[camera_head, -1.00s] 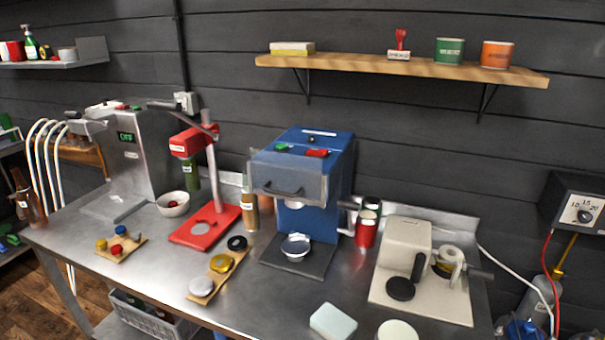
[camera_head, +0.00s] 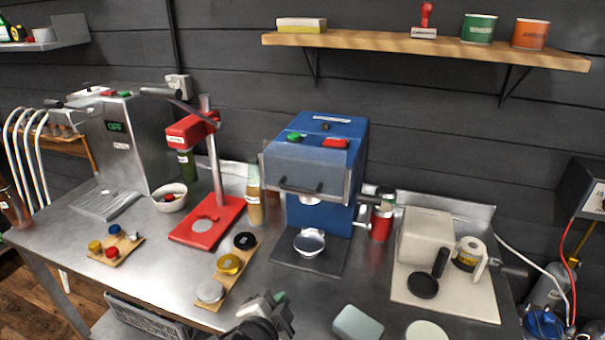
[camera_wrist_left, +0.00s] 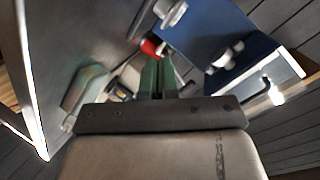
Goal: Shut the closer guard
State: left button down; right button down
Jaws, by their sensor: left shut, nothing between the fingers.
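The blue closer (camera_head: 335,130) stands at the back middle of the steel bench. Its grey see-through guard (camera_head: 322,180) with a dark bar handle (camera_head: 300,188) sits up at the front of the head. The space below the guard is open, with a small metal dish (camera_head: 309,241) on the dark base. My left gripper (camera_head: 280,298) is low at the front of the bench, apart from the closer. In the left wrist view its green fingers (camera_wrist_left: 158,75) are together and empty, and the blue closer (camera_wrist_left: 205,35) shows tilted beyond them. My right gripper is not in view.
Left of the closer are a red press (camera_head: 207,222), a brown bottle (camera_head: 255,200) and a wooden strip with lids (camera_head: 228,278). Right of it are a red can (camera_head: 381,224) and a cream machine (camera_head: 428,238). A pale block (camera_head: 357,324) lies at the front.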

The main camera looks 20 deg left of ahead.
pick_arm(q)
jog(key=w+d+r+m+t+h, duration=0.35)
jog(key=d+r+m+h, duration=0.25)
jog(key=r+m, duration=0.4)
jog(key=w+d+r+m+t+h, duration=0.3)
jog(key=w+d+r+m+h, duration=0.25)
jog(key=r+m, duration=0.4)
jog(key=s+d+r+m+g+h, duration=0.2)
jog(key=d+r+m+g+h, duration=0.35)
jog(key=m+g+h, duration=0.75)
jog(key=m+g+y, duration=0.5)
jog(key=m+y, duration=2)
jog(key=m, duration=0.5)
send_near(298, 177)
jog(key=shift+n+h, duration=0.25)
jog(key=f+p, duration=0.1)
jog(key=f, duration=0.1)
jog(key=f+p, duration=0.1)
jog(key=f, duration=0.1)
jog(key=s+f+p, duration=0.1)
jog(key=f, duration=0.1)
jog(key=shift+s+d+f+p, duration=0.1)
jog(key=shift+d+f+p, duration=0.15)
jog(key=shift+d+p, duration=0.15)
jog(key=shift+s+f, duration=0.15)
jog(key=shift+f, duration=0.35)
